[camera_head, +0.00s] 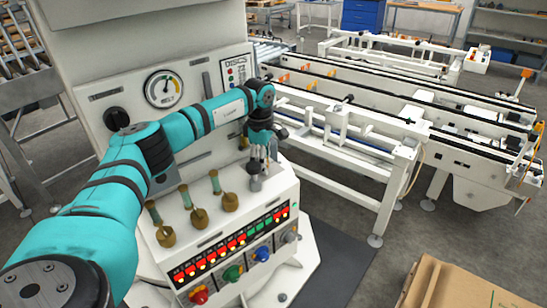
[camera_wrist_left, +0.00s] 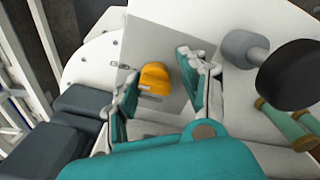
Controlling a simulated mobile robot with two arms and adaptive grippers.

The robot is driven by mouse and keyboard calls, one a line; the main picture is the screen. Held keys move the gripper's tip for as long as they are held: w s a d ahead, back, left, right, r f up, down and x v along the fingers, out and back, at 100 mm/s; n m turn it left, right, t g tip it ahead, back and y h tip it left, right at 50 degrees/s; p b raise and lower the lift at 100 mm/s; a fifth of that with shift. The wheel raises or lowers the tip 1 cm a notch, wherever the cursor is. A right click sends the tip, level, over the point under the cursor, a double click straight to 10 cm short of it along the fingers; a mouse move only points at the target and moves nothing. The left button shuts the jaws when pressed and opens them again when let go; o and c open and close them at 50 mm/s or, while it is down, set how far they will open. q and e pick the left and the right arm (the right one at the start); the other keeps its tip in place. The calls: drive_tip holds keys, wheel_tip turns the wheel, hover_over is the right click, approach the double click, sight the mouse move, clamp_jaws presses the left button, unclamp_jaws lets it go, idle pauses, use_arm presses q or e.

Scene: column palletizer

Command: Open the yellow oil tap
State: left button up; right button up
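The yellow tap (camera_wrist_left: 155,78) shows in the left wrist view as a rounded yellow-orange handle in front of a grey plate. My left gripper (camera_wrist_left: 160,85) has its two fingers spread apart, one on each side of the tap in the picture. I cannot tell whether either finger touches it. In the head view my left gripper (camera_head: 262,158) points down at the right end of the white control console (camera_head: 215,250). The yellow tap cannot be made out there. My right gripper is in neither view.
Several levers stand on the console, including a brass-ended one (camera_head: 199,218) and a grey one (camera_head: 255,183) close to my gripper. Red (camera_head: 198,295), green (camera_head: 232,273) and blue (camera_head: 262,253) knobs are on its front. A conveyor (camera_head: 350,125) stands to the right.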

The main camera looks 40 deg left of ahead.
use_arm(q)
drive_tip(key=shift+o, duration=0.9)
drive_tip(key=shift+r, duration=0.2)
drive_tip(key=shift+w+a+r, duration=0.1)
drive_tip(key=shift+r, duration=0.15)
wheel_tip(320, 180, up, 12)
drive_tip(key=shift+s+d, duration=0.2)
drive_tip(key=shift+s, duration=0.05)
drive_tip(key=shift+f, duration=0.1)
